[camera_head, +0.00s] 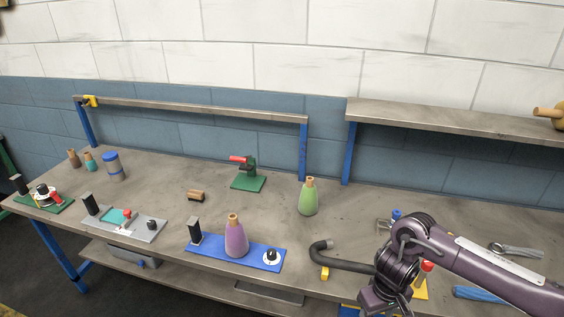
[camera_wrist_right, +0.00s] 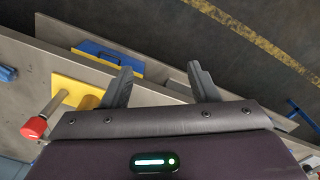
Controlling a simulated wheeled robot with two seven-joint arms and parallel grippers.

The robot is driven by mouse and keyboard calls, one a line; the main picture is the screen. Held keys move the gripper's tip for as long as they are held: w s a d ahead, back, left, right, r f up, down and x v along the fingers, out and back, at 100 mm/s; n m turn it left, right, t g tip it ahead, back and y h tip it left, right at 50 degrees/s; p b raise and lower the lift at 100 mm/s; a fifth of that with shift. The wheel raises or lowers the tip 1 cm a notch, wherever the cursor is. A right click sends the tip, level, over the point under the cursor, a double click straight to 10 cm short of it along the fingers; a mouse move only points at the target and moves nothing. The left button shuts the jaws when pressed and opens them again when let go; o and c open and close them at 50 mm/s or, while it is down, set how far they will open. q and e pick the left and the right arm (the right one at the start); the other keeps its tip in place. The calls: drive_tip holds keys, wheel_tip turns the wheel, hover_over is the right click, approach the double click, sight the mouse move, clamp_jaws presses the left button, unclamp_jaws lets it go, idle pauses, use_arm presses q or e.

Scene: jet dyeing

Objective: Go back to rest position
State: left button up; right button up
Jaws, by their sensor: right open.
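My right arm comes in from the right in the head view and bends down near the bench's front edge. My right gripper is mostly hidden below its wrist there. In the right wrist view my right gripper (camera_wrist_right: 162,80) is open, with its two fingers apart and nothing between them. Its fingers point out past the edge of the grey workbench (camera_head: 150,185), with dark floor beyond. My left gripper is not in view.
Close to my right gripper are a red-knobbed lever (camera_wrist_right: 34,127) on a yellow plate (camera_wrist_right: 75,93) and a black curved hose (camera_head: 345,264). A purple flask (camera_head: 236,240) stands on a blue base, and a green flask (camera_head: 308,198) stands behind. A shelf (camera_head: 450,120) runs along the wall.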

drive_tip(key=w+a+f+n+t+y+b, duration=0.15)
drive_tip(key=a+f+y, duration=0.35)
drive_tip(key=a+f, duration=0.8)
drive_tip(key=s+d+f+m+t+b, duration=0.1)
drive_tip(key=s+f, duration=0.1)
drive_tip(key=f, duration=0.6)
drive_tip(key=s+d+f+m+t+b, duration=0.1)
drive_tip(key=d+f+b, duration=0.1)
drive_tip(key=f, duration=0.6)
drive_tip(key=s+d+f+h+b, duration=0.15)
drive_tip(key=s+d+f, duration=0.35)
drive_tip(key=s+f, duration=0.8)
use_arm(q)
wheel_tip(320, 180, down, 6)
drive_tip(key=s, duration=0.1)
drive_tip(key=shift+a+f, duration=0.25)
use_arm(e)
drive_tip(key=s+d+f+g+h, duration=0.1)
drive_tip(key=s+d+f, duration=0.1)
drive_tip(key=s, duration=0.9)
drive_tip(key=s+d+f+g+h, duration=0.1)
drive_tip(key=s+d+f+h, duration=0.1)
drive_tip(key=s, duration=0.8)
wheel_tip(320, 180, down, 2)
drive_tip(key=shift+s+d+f, duration=0.15)
drive_tip(key=shift+s+d, duration=0.25)
drive_tip(key=shift+d, duration=0.3)
